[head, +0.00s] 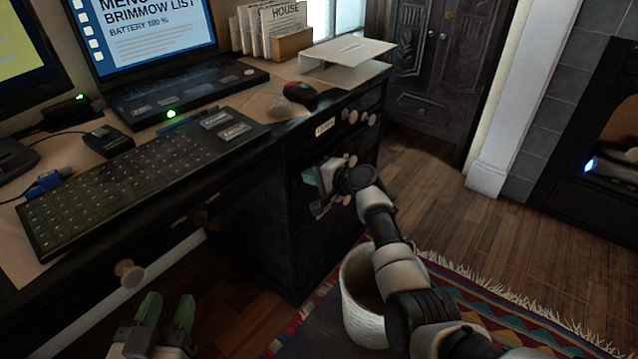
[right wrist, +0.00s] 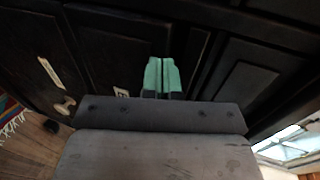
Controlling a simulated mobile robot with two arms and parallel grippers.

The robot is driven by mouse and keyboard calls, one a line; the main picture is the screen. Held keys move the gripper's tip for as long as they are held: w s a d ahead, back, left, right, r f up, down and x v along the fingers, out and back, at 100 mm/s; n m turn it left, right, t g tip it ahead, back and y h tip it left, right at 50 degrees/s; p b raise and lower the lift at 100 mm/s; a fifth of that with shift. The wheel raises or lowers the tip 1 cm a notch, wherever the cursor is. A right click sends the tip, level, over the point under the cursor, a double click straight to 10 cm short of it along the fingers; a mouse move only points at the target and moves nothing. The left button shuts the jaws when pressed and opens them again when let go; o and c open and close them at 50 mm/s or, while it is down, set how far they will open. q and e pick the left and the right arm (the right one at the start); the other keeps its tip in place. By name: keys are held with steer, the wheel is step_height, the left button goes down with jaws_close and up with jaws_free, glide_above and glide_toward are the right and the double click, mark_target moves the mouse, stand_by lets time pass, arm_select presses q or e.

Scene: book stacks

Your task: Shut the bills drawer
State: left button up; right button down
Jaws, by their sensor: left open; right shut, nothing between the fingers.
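The black desk pedestal has several drawer fronts with pale knobs. The top drawer front (head: 310,137) carries a small pale label (head: 325,127), too small to read, so I cannot tell which drawer is the bills drawer. No drawer clearly stands out from the pedestal. My right gripper (head: 313,186) is shut and empty, its green fingertips close to the pedestal front below the label; contact is unclear. In the right wrist view its fingertips (right wrist: 162,76) are together before dark panels, with a pale label (right wrist: 50,72) and a knob (right wrist: 65,105) at left. My left gripper (head: 163,311) is open and empty, low at the front.
On the desk are a keyboard (head: 135,185), a laptop (head: 185,92), a mouse (head: 300,95) and a white tray (head: 345,62). Wooden floor at right is clear.

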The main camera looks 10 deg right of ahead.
arm_select(q)
step_height(320, 180, up, 2)
steer(key=shift+d+r+t+h, duration=0.15)
steer(key=shift+r+t+h, duration=0.2)
steer(key=shift+t, duration=0.55)
arm_select(e)
steer(key=shift+w+a+r, duration=0.25)
steer(key=shift+w+a, duration=0.15)
steer(key=shift+w, duration=0.1)
arm_select(q)
steer(key=shift+f, duration=0.1)
arm_select(e)
steer(key=shift+r, duration=0.1)
